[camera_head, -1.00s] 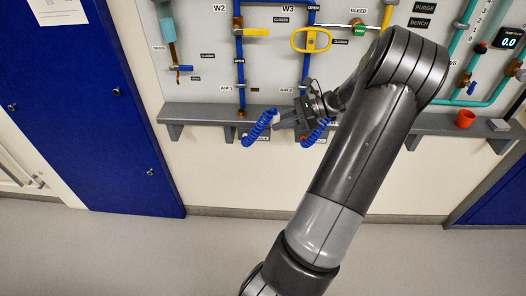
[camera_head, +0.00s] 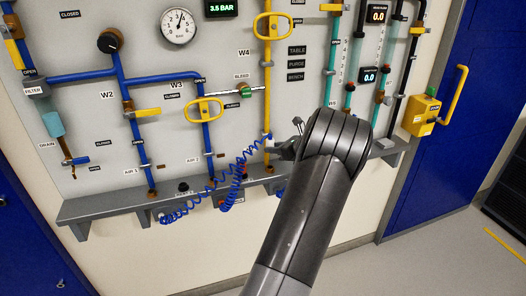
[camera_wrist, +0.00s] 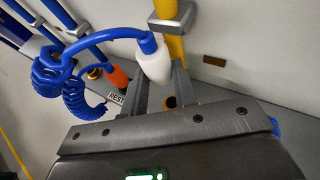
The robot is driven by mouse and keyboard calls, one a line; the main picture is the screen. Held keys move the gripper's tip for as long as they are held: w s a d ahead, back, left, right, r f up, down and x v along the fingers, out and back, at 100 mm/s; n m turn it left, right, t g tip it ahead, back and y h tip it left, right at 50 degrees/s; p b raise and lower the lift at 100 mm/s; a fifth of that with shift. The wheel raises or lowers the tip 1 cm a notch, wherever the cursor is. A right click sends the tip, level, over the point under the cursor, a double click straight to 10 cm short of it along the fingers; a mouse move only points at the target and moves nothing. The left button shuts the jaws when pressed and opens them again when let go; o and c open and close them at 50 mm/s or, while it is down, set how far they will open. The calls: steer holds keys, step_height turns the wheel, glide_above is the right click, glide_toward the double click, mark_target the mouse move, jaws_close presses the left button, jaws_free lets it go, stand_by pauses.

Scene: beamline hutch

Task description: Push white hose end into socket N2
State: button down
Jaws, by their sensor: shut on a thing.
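My gripper (camera_wrist: 160,70) is shut on the white hose end (camera_wrist: 155,60), which has a blue collar and a blue hose (camera_wrist: 100,37) curving away left. A brass-rimmed round opening (camera_wrist: 170,102) shows between the fingers, beyond the white end; they look apart. I cannot read a label N2 on it. In the head view my gripper (camera_head: 286,150) is at the foot of the yellow pipe (camera_head: 267,90), partly hidden by my arm. The blue coiled hose (camera_head: 205,192) stretches from the shelf up to it.
An orange hose end (camera_wrist: 115,77) on a blue coil stands by a REST label (camera_wrist: 116,98), left of the fingers. The grey shelf (camera_head: 110,202) runs below the panel. Valves W2, W3 with a yellow handle (camera_head: 205,108) and W4 are above. A yellow box (camera_head: 422,116) is at right.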

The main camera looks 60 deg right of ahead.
mark_target(274, 172)
steer(key=shift+f, duration=3.3)
steer(key=shift+s+a, duration=0.1)
steer(key=shift+s, duration=0.05)
steer(key=shift+f, duration=0.5)
steer(key=c, duration=1.1)
jaws_free()
steer(key=shift+o, duration=0.2)
steer(key=v, duration=1)
steer(key=shift+s, duration=0.4)
steer(key=shift+r, duration=0.1)
